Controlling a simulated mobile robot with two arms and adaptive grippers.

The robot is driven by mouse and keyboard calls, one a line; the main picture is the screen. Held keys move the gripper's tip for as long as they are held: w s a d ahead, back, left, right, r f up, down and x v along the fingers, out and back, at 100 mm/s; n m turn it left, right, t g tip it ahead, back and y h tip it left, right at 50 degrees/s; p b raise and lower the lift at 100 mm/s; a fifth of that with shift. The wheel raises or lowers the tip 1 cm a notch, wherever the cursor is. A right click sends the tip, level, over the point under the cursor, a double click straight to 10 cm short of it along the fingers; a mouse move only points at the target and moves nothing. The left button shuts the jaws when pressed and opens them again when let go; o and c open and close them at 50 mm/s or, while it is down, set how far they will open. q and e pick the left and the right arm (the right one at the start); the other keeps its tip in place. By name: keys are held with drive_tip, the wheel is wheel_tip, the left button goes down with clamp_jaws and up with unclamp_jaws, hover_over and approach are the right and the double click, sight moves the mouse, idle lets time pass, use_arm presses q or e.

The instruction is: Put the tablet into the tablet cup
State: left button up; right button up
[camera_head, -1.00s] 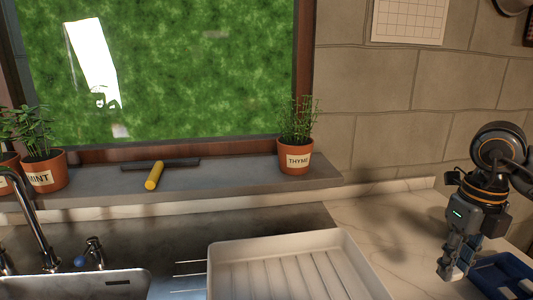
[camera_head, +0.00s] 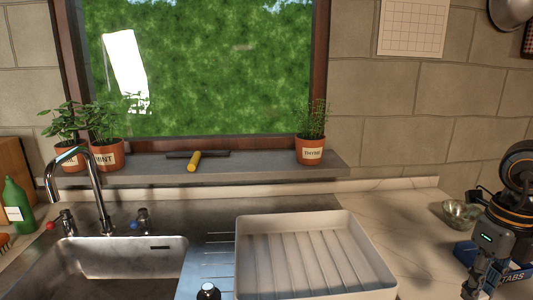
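A blue box (camera_head: 521,275) with "TABS" lettering stands on the counter at the right edge, partly hidden behind my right arm. My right gripper (camera_head: 470,288) points down just left of the box, near the bottom edge. Its fingertips are dark and small here, and I cannot tell whether they are apart or hold anything. No loose tablet and no tablet cup can be made out.
A white ribbed tray (camera_head: 376,262) stands beside the sink (camera_head: 130,258). A glass bowl (camera_head: 460,212) is behind my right gripper. Bare counter (camera_head: 400,222) lies between tray and bowl.

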drive_tip(key=shift+w+a+f+n, duration=0.5)
drive_tip(key=shift+w+f+n, duration=0.15)
drive_tip(key=shift+n, duration=0.25)
drive_tip(key=shift+a+f+n, duration=0.2)
drive_tip(key=shift+a+n, duration=0.05)
drive_tip(key=shift+n, duration=0.25)
use_arm(q)
wheel_tip(320, 180, up, 3)
drive_tip(key=p, duration=0.2)
drive_tip(key=shift+s+f+p, duration=0.1)
drive_tip(key=shift+f+p, duration=0.1)
drive_tip(key=shift+p, duration=0.15)
use_arm(e)
drive_tip(key=s+a+f+n, duration=0.3)
drive_tip(key=a+f+n, duration=0.2)
drive_tip(key=n, duration=1)
drive_tip(key=s+a+f+n, duration=0.3)
drive_tip(key=a+f+n, duration=0.3)
drive_tip(key=a+n, duration=0.4)
drive_tip(key=n, duration=0.5)
drive_tip(key=shift+a+f+n, duration=0.2)
drive_tip(key=shift+a+n, duration=0.1)
drive_tip(key=shift+n, duration=0.1)
